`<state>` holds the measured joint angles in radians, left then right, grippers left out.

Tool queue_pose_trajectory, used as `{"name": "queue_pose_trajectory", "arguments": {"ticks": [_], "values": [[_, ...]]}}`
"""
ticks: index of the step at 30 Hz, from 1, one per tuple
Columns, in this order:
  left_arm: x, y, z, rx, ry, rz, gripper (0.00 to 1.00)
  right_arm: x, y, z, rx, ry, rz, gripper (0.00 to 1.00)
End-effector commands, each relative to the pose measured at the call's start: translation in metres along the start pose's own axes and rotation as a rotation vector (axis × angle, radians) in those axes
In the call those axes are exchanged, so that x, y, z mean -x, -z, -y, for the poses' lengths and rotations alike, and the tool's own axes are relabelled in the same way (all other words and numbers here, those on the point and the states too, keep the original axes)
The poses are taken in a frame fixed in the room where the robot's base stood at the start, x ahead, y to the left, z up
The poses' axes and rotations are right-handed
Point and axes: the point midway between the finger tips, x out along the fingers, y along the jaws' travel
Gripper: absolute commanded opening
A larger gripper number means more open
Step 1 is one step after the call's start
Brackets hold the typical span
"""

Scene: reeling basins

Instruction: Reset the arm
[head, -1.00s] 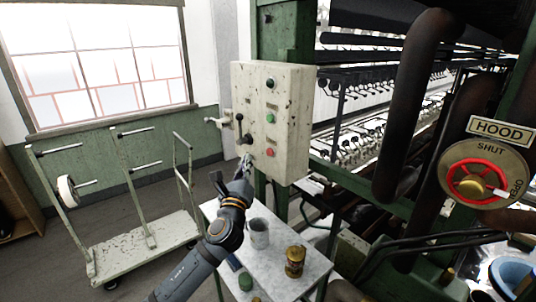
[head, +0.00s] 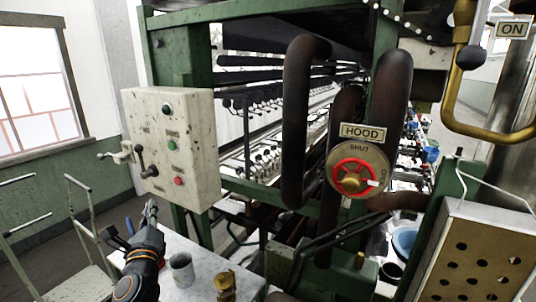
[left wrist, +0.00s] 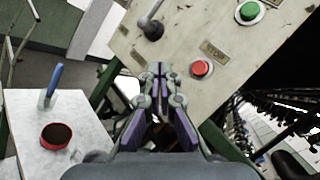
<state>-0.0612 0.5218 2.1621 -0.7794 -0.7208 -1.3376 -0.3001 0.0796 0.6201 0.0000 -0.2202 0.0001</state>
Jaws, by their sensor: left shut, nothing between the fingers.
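My left gripper (head: 150,209) is shut and empty in the head view, low in front of the control box (head: 176,150) and above the white table (head: 200,262). In the left wrist view its fingers (left wrist: 160,72) meet just below the box face, near a red button (left wrist: 201,68). The box also carries a green button (left wrist: 250,11) and a dark-knobbed lever (left wrist: 152,28). I cannot tell whether the fingertips touch the box; they appear apart from it. My right gripper is not in view.
A grey mug (head: 181,270) and a brass-coloured can (head: 225,285) stand on the table. A red hood wheel (head: 354,178) sits on pipework at centre right. A perforated box (head: 480,255) stands at the right. A pale cart (head: 90,225) is at the left.

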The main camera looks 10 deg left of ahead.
Motion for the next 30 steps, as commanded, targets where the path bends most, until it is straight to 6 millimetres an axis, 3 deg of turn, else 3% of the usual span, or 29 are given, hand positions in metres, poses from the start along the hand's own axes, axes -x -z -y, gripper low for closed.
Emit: {"name": "queue_pose_trajectory", "arguments": {"ticks": [2, 6, 9, 15, 22, 30], "values": [[0.027, 0.032, -0.034, 0.269, -0.157, -0.079, 0.0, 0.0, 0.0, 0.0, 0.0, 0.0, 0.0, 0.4], [0.104, 0.099, -0.095, 0.823, -0.571, -0.164, 0.0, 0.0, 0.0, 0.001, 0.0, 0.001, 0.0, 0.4], [0.16, 0.133, -0.118, 1.097, -0.839, -0.156, 0.0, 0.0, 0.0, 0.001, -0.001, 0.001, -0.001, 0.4], [0.252, 0.172, -0.135, 1.42, -1.267, -0.063, 0.0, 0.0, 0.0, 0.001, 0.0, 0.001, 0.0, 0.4], [0.345, 0.192, -0.13, 1.616, -1.694, 0.119, 0.0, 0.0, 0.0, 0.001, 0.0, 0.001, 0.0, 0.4], [0.348, 0.278, -0.206, 1.582, -1.723, 0.151, 0.0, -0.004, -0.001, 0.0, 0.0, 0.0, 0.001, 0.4]]}}
